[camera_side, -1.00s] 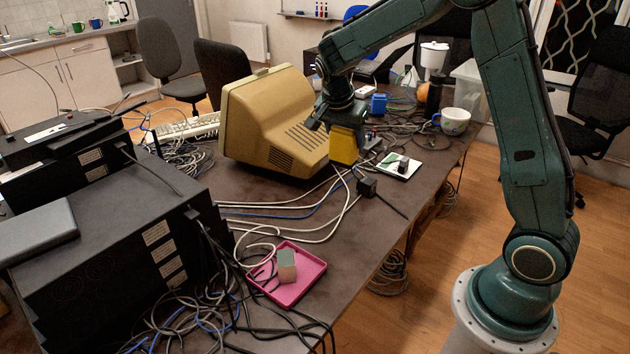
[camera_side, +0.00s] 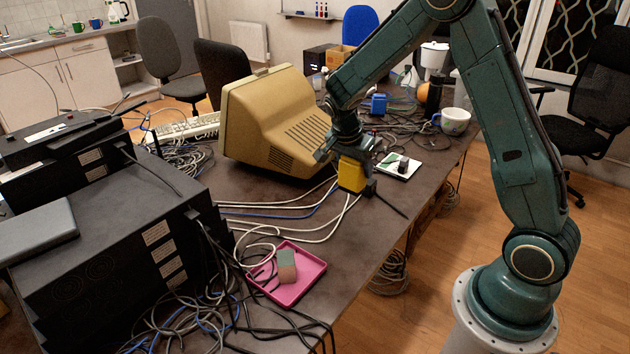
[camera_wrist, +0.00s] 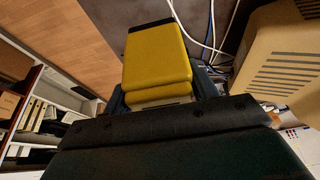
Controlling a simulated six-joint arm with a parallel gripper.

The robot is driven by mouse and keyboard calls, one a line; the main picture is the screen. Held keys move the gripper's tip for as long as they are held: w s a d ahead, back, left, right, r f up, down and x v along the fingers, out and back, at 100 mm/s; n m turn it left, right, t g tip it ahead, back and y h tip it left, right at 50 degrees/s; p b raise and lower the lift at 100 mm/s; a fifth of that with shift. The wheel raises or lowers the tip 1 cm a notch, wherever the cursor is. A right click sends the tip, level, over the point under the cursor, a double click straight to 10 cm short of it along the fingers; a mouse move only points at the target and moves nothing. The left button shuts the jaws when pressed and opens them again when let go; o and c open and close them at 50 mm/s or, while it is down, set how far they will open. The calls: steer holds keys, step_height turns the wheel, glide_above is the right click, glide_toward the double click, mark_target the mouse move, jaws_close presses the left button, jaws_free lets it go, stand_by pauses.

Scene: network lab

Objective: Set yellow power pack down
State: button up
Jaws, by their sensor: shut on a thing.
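The yellow power pack (camera_side: 351,175) is a small boxy block held in my gripper (camera_side: 349,158), right of the beige monitor in the side view. In the wrist view the yellow power pack (camera_wrist: 157,62) extends out from between the jaws, with a dark end face. My gripper (camera_wrist: 160,98) is shut on it; the fingertips are partly hidden. The pack's underside is hidden in the side view, so I cannot tell whether it touches the table (camera_side: 335,250).
A beige monitor (camera_side: 275,115) stands close on the left. A pink tray (camera_side: 303,290) with a grey-green block (camera_side: 286,265) is at the front. Cables cross the table.

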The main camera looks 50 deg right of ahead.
mark_target(348, 188)
step_height(348, 188, down, 8)
steer(key=shift+f, duration=0.2)
steer(key=shift+f, duration=0.1)
steer(key=shift+f, duration=1.8)
steer(key=shift+f, duration=0.1)
steer(key=o, duration=1.3)
steer(key=shift+c, duration=0.2)
steer(key=v, duration=1)
steer(key=shift+a+r, duration=0.2)
steer(key=shift+r, duration=0.1)
steer(key=shift+v, duration=0.75)
